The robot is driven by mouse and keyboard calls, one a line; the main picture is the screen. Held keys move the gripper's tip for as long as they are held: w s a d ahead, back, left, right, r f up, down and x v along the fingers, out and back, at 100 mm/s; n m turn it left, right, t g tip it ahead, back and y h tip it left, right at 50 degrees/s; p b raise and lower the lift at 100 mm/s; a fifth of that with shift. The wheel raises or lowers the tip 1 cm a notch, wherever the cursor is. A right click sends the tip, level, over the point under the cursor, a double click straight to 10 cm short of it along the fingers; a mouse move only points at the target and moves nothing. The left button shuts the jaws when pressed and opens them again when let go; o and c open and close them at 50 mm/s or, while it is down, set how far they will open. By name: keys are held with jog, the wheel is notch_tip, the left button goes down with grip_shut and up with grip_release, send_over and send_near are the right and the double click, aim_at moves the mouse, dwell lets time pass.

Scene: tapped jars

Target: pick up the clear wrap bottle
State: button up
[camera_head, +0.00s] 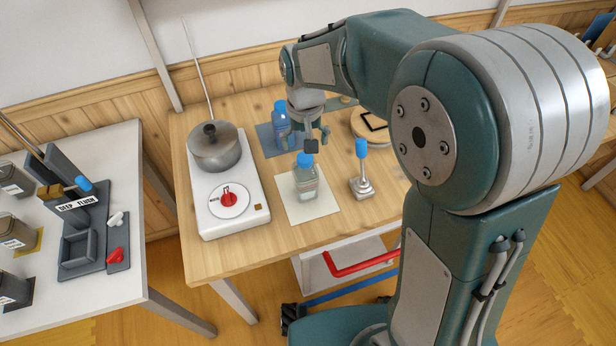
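A clear bottle (306,184) with a blue cap stands upright on a cream mat (325,207) near the middle of the wooden table. A second bottle (281,128), with a blue wrap and blue cap, stands behind it on a blue mat (266,138). My gripper (317,141) points down just behind and above the clear bottle's cap. Its dark fingertips appear spread, with nothing seen between them. In this view one fingertip is close to the cap; whether they touch cannot be told.
A metal pot (214,149) sits on a white hot plate (242,212) at the left. A blue-topped metal tool (361,170) stands right of the clear bottle. A round wooden board (364,127) lies behind. A white side table (121,167) holds jars and a grey stand.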

aim_at(305, 157)
jog(key=f, duration=0.4)
jog(key=shift+a+f, duration=0.4)
jog(key=shift+d+f, duration=0.25)
jog(key=shift+d, duration=0.15)
jog(key=shift+c, duration=1)
jog(key=c, duration=1.1)
jog(key=shift+s, duration=0.1)
grip_shut()
